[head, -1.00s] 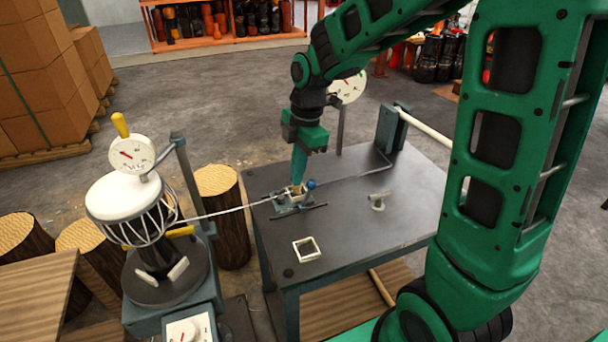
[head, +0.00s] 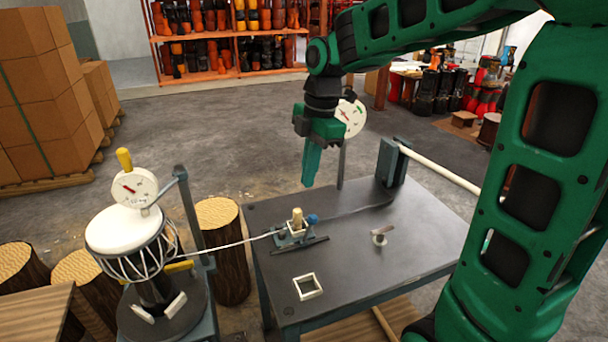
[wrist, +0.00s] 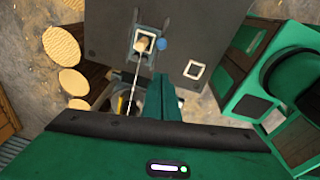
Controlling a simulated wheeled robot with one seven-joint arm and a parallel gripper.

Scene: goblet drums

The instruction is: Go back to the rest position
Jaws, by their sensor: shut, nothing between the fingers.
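My gripper (head: 309,184) is green and hangs above the far part of the dark table (head: 420,226), pointing down. Its fingers are shut with nothing between them, and it is clear of everything below. In the wrist view, my gripper (wrist: 168,118) reaches out over the table's near edge in the picture. Below it in the head view is a small clamp device (head: 296,234) with a wooden peg (head: 297,216) and a blue knob (head: 312,219). The clamp device also shows in the wrist view (wrist: 144,55).
A cord (head: 232,212) runs from the clamp to the goblet drum (head: 128,232) at the left. A white square frame (head: 308,286) and a small metal fitting (head: 379,238) lie on the table. A round dial (head: 351,118) stands behind my gripper. Log stumps (head: 218,250) are left of the table.

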